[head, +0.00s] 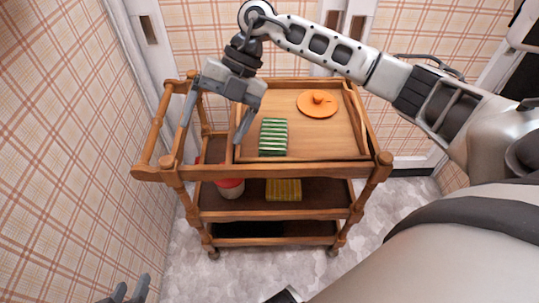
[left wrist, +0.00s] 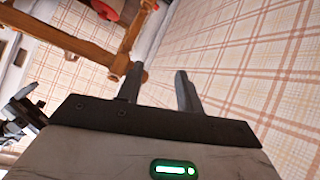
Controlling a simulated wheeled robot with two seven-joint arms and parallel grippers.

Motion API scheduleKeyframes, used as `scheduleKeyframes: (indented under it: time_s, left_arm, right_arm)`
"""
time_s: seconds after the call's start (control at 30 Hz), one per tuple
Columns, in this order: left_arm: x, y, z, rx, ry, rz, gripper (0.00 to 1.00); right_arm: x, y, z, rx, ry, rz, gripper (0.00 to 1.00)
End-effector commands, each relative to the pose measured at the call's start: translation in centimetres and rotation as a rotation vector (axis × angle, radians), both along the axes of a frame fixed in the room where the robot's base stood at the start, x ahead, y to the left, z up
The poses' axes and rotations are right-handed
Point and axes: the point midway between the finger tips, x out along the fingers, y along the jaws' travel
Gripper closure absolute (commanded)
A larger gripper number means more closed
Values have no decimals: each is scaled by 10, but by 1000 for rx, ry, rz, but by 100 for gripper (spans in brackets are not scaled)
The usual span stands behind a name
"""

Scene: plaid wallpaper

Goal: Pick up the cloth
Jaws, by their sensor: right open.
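A green and white striped, folded block that looks like a cloth (head: 273,137) lies on the top tray of a wooden cart. A yellow checked, folded piece (head: 284,190) lies on the shelf below; it may also be cloth. My right gripper (head: 212,132) is open and empty, above the left side of the cart top. One finger is over the tray's left edge, left of the green block and apart from it. My left gripper (head: 130,289) is low at the bottom left, away from the cart; its empty, spread fingers show in the left wrist view (left wrist: 159,72).
The wooden cart (head: 277,171) has rails and corner posts. An orange lidded dish (head: 317,103) sits on the tray behind the green block. A red-topped jar (head: 230,188) stands on the middle shelf. Plaid walls (head: 80,120) are close on the left and behind.

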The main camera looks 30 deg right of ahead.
Motion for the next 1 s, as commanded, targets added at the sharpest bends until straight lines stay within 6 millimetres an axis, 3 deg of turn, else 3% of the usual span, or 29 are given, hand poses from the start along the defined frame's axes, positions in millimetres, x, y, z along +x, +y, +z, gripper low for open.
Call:
scheduleKeyframes:
  time_s: [0.03, 0.1, 0.2, 0.3, 0.47, 0.8, 1.0]
  left_arm:
    - [2, -4, -21, 8, -7, -20, 64]
    - [2, -8, -29, 21, -9, -45, 64]
    - [2, -12, -36, 36, -14, -72, 64]
    - [2, -14, -39, 45, -14, -87, 64]
    - [3, -16, -44, 46, -5, -97, 64]
    - [4, -21, -67, 43, 34, -117, 64]
    - [5, -22, -70, 42, 43, -121, 64]
  right_arm:
    - [16, -40, -13, -168, -33, -42, 15]
    - [28, -85, -10, -358, -48, -105, 15]
    - [37, -132, 1, -542, -57, -194, 15]
    - [40, -156, 8, -637, -57, -249, 15]
    - [39, -164, -9, -669, -52, -264, 15]
    - [39, -162, -78, -663, -55, -261, 15]
    - [40, -162, -92, -661, -57, -260, 15]
